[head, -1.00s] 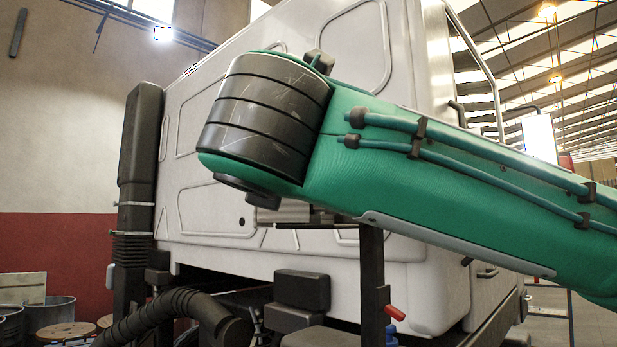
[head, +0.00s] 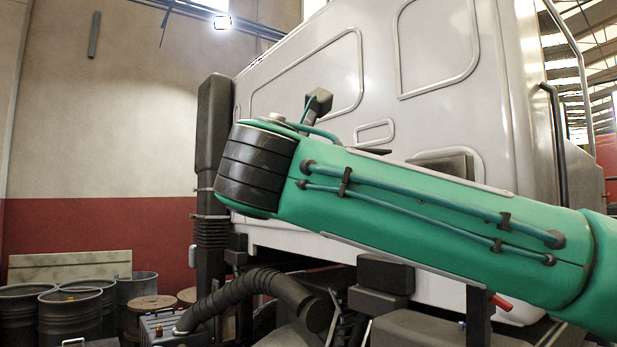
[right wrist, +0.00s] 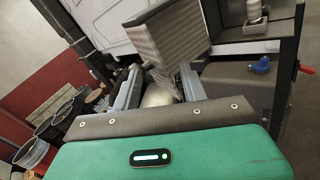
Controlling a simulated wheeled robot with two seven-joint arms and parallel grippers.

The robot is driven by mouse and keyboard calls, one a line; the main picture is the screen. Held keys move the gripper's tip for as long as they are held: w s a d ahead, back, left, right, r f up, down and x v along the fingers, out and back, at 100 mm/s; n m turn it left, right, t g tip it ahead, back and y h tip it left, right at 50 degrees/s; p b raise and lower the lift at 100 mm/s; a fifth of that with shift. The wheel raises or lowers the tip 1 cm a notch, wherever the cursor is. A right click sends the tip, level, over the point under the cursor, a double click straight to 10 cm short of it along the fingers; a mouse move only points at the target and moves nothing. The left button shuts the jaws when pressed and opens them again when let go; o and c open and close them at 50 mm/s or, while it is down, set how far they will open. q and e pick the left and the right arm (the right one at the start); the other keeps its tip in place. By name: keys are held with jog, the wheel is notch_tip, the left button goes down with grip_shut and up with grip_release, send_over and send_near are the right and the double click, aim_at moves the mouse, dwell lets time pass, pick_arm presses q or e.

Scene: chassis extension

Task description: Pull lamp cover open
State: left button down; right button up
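In the right wrist view, a light grey ribbed metal plate (right wrist: 172,30) stands tilted just beyond my right gripper (right wrist: 158,70); it may be the lamp cover, but I cannot tell for sure. The two grey fingers are apart, and the plate's lower edge shows near and between their tips. Contact cannot be made out. In the head view my green right arm (head: 400,215) comes in from the right and crosses the truck. Its gripper does not show there. My left gripper is in neither current view.
The white truck cab (head: 300,90) fills the back. A dark vertical post (head: 478,318) with a red handle (head: 501,302) stands below my arm. A thick ribbed hose (head: 262,283) and a dark box (head: 386,274) are at the chassis. Metal drums (head: 70,318) stand at lower left.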

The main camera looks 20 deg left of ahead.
pick_arm(q)
notch_tip(320, 180, down, 7)
jog(key=b, duration=0.7)
jog(key=shift+w, duration=0.35)
pick_arm(e)
jog(key=s+d, duration=0.1)
jog(key=s, duration=1.3)
jog(key=shift+s+d, duration=0.15)
jog(key=shift+d, duration=0.1)
pick_arm(q)
jog(key=shift+d, duration=0.1)
pick_arm(e)
jog(key=shift+r, duration=0.1)
